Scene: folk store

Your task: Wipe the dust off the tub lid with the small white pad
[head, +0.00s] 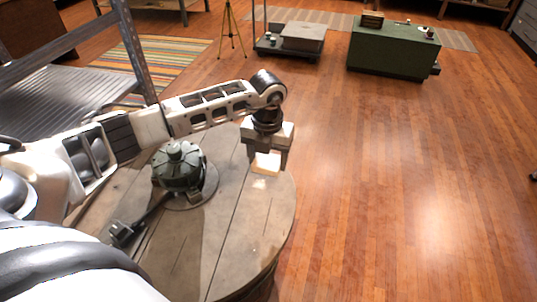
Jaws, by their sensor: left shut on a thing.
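The tub lid (195,265) is a round, greyish-brown wooden top with plank lines, below my left arm. My left gripper (266,160) points down over the lid's far right part. It is shut on the small white pad (265,164), which looks pale cream between the fingers. I cannot tell whether the pad touches the lid. A few small light patches show on the lid near the pad and lower down; I cannot tell if they are dust. My right gripper is out of view.
A metal shelf (75,85) stands at left. A green chest (392,50) and a low platform (290,42) are far back.

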